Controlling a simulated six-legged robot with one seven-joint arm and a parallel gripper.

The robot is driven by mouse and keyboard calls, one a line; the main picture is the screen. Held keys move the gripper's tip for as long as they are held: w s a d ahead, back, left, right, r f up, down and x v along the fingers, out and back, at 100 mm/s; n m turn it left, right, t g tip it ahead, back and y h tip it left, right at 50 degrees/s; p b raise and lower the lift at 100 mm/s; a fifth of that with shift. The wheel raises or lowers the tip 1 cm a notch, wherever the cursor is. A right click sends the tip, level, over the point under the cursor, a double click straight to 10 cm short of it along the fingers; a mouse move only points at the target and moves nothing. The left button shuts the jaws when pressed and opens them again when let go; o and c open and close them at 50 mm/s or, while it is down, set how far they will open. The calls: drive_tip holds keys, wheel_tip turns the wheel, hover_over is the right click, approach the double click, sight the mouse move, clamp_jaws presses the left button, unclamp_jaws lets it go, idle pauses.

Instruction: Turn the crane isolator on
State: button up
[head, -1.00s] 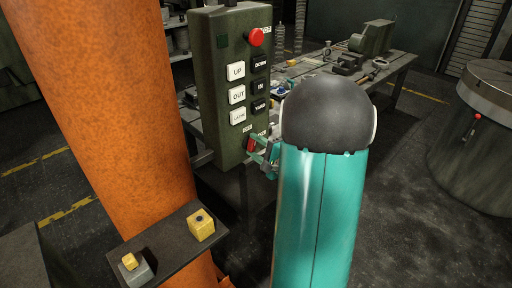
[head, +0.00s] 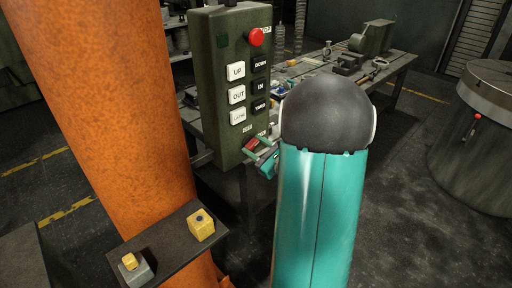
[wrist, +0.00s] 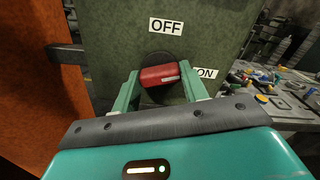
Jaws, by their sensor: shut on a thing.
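The crane isolator is a red handle (wrist: 160,76) on a round dark base, low on the front of a green control box (head: 213,75). In the wrist view the handle lies nearly level, its white-marked end toward the ON label (wrist: 207,72) on the right. The OFF label (wrist: 166,26) is above it. My gripper (wrist: 162,84) is shut on the handle, one finger at each end. In the head view the handle (head: 249,145) looks tilted, and my arm hides part of the gripper (head: 264,156).
A red button (head: 256,37) and several white and black push buttons (head: 237,94) are above the isolator. An orange column (head: 115,110) stands left. A small shelf (head: 168,247) with yellow blocks juts out in front. A workbench (head: 400,70) is behind.

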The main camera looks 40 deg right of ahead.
drive_tip(key=shift+m, duration=2)
drive_tip(key=o, duration=1)
drive_tip(key=shift+s, duration=0.15)
drive_tip(key=s, duration=1.3)
drive_tip(key=shift+s+d, duration=0.2)
drive_tip(key=shift+s, duration=0.1)
